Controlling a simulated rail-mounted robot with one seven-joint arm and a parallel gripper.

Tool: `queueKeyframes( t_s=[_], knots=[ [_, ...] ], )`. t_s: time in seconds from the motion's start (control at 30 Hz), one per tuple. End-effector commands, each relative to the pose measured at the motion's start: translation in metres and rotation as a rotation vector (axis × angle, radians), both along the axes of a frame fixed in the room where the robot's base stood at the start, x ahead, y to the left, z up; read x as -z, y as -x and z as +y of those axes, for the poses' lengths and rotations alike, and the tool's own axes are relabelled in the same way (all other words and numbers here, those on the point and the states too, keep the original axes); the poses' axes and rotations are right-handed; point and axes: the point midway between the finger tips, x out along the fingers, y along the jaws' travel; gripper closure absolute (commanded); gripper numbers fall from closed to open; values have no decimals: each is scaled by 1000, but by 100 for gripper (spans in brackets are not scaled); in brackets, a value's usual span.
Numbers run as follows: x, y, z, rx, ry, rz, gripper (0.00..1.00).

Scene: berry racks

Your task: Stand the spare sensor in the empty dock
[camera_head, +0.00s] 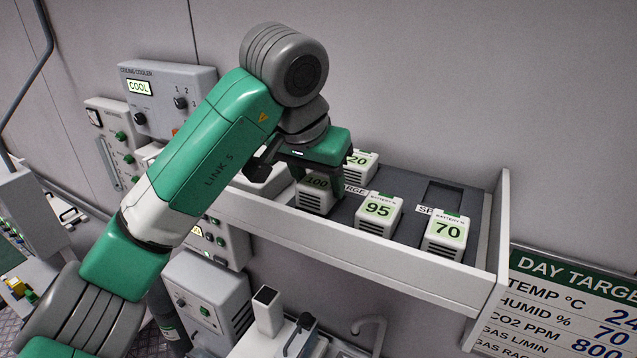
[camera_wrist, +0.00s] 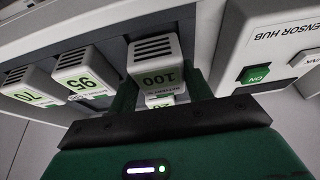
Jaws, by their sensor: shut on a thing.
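A dark empty recess (camera_head: 445,194) lies at the tray's back right, near a partly hidden label starting "SP".
A white sensor hub (camera_wrist: 262,35) with a green ON switch (camera_wrist: 255,75) is close beside my gripper in the wrist view. The shelf's front lip (camera_head: 350,248) and right end wall (camera_head: 492,235) stand up around the tray. A cooler box (camera_head: 167,98) is on the wall.

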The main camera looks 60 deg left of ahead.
Motion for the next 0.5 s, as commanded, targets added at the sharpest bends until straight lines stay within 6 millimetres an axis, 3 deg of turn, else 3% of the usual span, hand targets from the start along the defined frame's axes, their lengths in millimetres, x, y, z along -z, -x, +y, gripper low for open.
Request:
queueKeyframes(
  t_s=[0.1,0.4,0.43,0.5],
  knots=[
    [13,0,0,0,0,-1,75],
    [18,0,-1,1,0,-1,75],
    [18,0,0,1,-1,-1,48],
    [17,0,0,1,-1,-1,35]
  ],
)
